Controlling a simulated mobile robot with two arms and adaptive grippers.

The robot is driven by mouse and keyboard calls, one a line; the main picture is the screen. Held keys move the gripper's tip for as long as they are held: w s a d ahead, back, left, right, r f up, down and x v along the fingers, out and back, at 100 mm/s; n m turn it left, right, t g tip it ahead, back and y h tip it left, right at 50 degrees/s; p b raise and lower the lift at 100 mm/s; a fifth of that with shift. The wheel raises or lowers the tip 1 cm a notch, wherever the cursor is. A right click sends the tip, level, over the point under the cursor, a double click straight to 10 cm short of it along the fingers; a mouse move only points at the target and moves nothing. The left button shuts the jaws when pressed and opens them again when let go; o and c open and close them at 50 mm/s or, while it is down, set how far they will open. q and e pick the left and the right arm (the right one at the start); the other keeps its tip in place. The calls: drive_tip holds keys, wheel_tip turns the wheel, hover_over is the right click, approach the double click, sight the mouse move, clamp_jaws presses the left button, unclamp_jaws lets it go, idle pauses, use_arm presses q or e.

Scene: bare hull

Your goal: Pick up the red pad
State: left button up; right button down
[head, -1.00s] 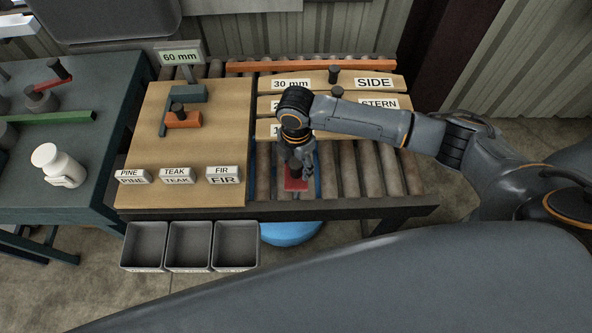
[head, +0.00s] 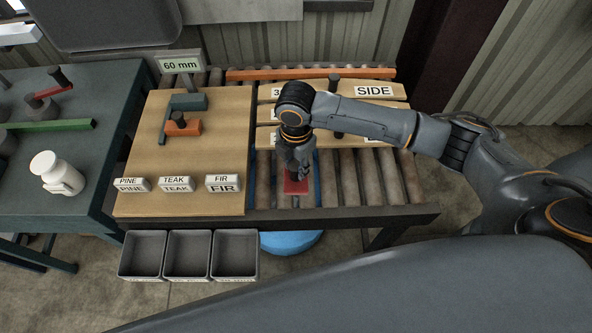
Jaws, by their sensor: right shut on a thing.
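The red pad (head: 296,187) is a small red block with a dark knob on top. It sits over the rollers in front of the labelled planks, between two blue strips. My right gripper (head: 295,168) is above it, pointing down, and is shut on the pad's dark knob, which the fingers mostly hide. I cannot tell whether the pad touches the rollers. My left gripper is not in view.
A wooden board (head: 215,150) with an orange block (head: 183,127) and PINE, TEAK and FIR labels lies left of the pad. Labelled planks (head: 350,88) lie behind it. Three grey bins (head: 237,253) hang in front. Bare rollers (head: 375,180) lie to the right.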

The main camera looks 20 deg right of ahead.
drive_tip(key=s+a+r+b, duration=0.3)
drive_tip(key=s+a+r, duration=0.4)
drive_tip(key=a, duration=0.5)
wheel_tip(320, 180, up, 3)
drive_tip(key=shift+s+f+b, duration=0.1)
drive_tip(key=shift+s+b, duration=0.1)
drive_tip(key=shift+b, duration=0.15)
drive_tip(key=c, duration=1.7)
unclamp_jaws()
drive_tip(key=shift+c, duration=1.4)
